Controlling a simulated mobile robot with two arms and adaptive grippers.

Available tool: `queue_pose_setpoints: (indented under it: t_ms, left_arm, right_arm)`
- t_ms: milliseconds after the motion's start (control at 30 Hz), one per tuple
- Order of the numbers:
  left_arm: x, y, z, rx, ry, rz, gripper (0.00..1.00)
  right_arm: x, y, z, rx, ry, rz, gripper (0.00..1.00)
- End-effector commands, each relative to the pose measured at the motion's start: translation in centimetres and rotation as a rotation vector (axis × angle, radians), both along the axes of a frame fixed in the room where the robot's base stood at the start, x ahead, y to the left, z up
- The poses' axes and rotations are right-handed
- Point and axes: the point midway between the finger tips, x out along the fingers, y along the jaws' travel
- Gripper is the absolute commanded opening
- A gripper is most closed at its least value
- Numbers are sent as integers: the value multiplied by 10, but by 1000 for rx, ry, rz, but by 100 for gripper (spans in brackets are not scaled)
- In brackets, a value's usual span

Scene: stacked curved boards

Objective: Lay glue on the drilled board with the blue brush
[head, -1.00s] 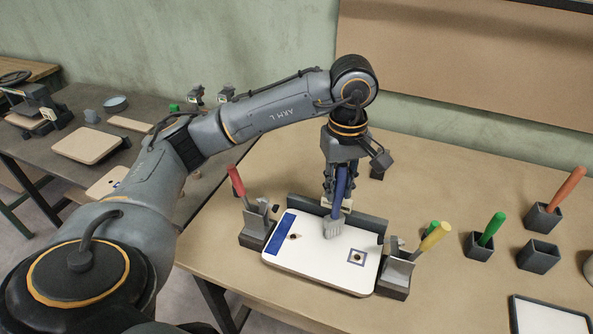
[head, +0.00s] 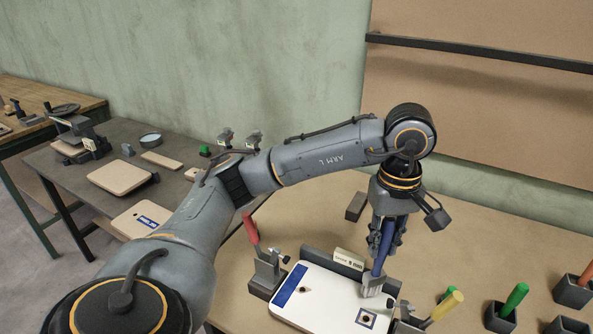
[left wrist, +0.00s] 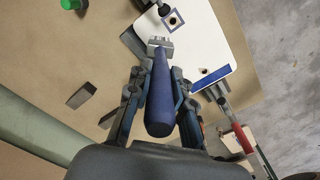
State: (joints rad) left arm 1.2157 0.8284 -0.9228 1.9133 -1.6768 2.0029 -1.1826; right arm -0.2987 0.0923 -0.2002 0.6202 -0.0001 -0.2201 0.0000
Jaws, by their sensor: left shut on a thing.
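My left gripper (head: 382,246) is shut on the blue brush (head: 380,262) and holds it upright with the bristles down. The blue brush handle (left wrist: 160,105) also shows between the fingers in the left wrist view. The pale bristle head (head: 373,286) is over the right half of the white drilled board (head: 325,300); I cannot tell whether it touches. The board has a blue strip at its left, a dark hole, and a second hole inside a square mark near its right end. The board also shows in the left wrist view (left wrist: 208,40). My right gripper is not in view.
A red-handled clamp (head: 262,265) stands at the board's left end and a yellow-handled one (head: 440,310) at its right. A dark fence (head: 330,262) runs behind the board. Holders with a green handle (head: 512,300) and an orange handle (head: 585,280) stand at right.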

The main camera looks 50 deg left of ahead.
Motion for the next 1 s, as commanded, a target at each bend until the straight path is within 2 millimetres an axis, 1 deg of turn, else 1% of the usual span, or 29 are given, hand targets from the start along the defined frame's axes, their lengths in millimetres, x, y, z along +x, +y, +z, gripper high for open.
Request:
queue_pose_setpoints:
  t_ms: [33,300,400,600,1000]
  left_arm:
    - [0,0,9,0,-2,0,0]
    - [-4,-3,34,1,-3,6,0]
    - [-6,-3,40,0,-1,7,0]
    - [-7,-4,46,1,-2,8,0]
    - [-7,-4,46,0,-1,9,0]
  right_arm:
    - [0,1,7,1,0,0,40]
    - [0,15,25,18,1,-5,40]
    - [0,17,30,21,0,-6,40]
    - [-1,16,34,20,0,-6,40]
    - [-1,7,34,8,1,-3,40]
